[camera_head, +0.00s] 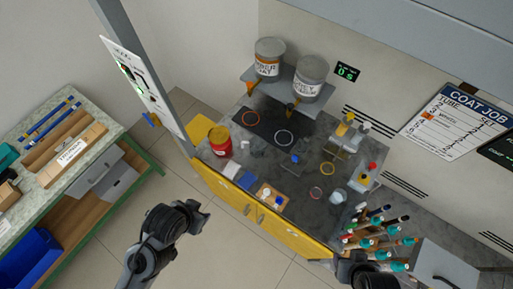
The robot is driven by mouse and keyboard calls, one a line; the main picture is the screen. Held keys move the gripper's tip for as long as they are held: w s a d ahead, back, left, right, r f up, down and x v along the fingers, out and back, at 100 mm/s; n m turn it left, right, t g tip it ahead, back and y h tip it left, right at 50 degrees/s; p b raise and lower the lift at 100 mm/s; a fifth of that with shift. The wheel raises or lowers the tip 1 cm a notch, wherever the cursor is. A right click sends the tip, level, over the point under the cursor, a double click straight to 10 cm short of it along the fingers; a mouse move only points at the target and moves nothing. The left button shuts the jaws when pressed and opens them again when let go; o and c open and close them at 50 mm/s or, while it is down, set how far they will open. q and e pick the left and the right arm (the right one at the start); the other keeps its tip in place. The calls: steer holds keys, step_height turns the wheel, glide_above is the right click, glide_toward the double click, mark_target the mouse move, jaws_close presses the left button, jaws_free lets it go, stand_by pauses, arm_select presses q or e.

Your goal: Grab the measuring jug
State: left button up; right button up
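A pale, translucent cup-like vessel (337,197) stands on the dark bench top, right of centre, and looks like the measuring jug. Its handle and markings are too small to make out. My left gripper (203,213) is over the floor in front of the yellow bench front, well to the left of the vessel and apart from it. It looks open and empty. My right gripper (368,274) is at the bottom edge, below the vessel and near the rack of coloured tubes. It is partly cut off, and its fingers cannot be made out.
Coloured tubes (378,232) crowd the bench's right side. A red can (220,141) stands at the left. Two labelled tins (311,77) sit on a raised shelf. Coloured rings and small bottles lie about the bench (268,170). A grey post (160,75) rises at its left.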

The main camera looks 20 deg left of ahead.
stand_by(0.4)
arm_select(q)
steer(key=o, duration=1.1)
